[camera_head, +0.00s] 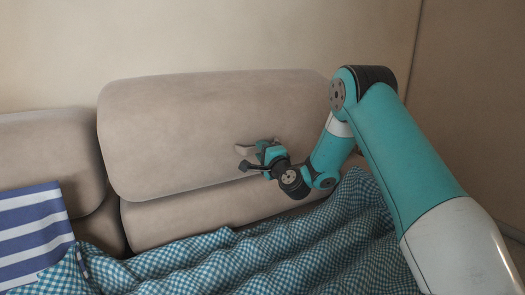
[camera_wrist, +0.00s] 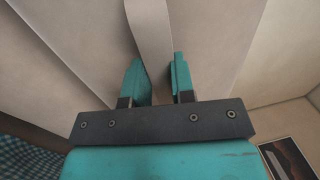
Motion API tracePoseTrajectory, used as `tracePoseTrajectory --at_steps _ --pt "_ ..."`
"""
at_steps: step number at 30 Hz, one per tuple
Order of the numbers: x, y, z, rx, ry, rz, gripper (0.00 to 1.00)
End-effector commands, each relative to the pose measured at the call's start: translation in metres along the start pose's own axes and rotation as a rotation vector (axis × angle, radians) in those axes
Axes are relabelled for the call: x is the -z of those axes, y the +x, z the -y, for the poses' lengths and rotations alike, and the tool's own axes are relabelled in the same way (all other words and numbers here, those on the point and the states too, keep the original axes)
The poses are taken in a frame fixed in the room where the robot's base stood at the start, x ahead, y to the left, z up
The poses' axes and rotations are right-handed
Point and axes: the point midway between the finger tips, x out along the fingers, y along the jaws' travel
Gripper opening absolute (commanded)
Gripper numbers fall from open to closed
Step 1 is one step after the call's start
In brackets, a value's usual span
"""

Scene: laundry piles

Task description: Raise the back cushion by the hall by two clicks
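A wide beige back cushion (camera_head: 200,128) fills the middle of the head view. Its top edge stands higher than that of the neighbouring back cushion (camera_head: 50,150) at the left. Which one is by the hall cannot be told from these frames. My gripper (camera_head: 258,158) is at the lower right part of the wide cushion's front. In the wrist view a flat beige tab (camera_wrist: 154,45) runs between my gripper's two teal fingers (camera_wrist: 160,80). The fingers appear closed on it from both sides. The tab's pale end (camera_head: 245,150) also shows in the head view.
A blue-and-white checked cloth (camera_head: 270,250) lies rumpled over the seat below my arm. A blue-and-white striped cloth (camera_head: 32,235) lies at the left. A wall stands close on the right. A dark picture (camera_wrist: 288,160) shows at the wrist view's lower right.

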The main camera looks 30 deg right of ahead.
Motion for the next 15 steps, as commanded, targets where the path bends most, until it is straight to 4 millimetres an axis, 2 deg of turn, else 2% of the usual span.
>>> tracePoseTrajectory --at_steps 2,11,15 --pt "0.0 0.0 0.0 0.0 0.0 0.0 0.39" --pt "0.001 -0.001 0.0 0.002 -0.001 -0.001 0.39" --pt "0.001 -0.011 -0.004 0.001 0.0 -0.001 0.39"
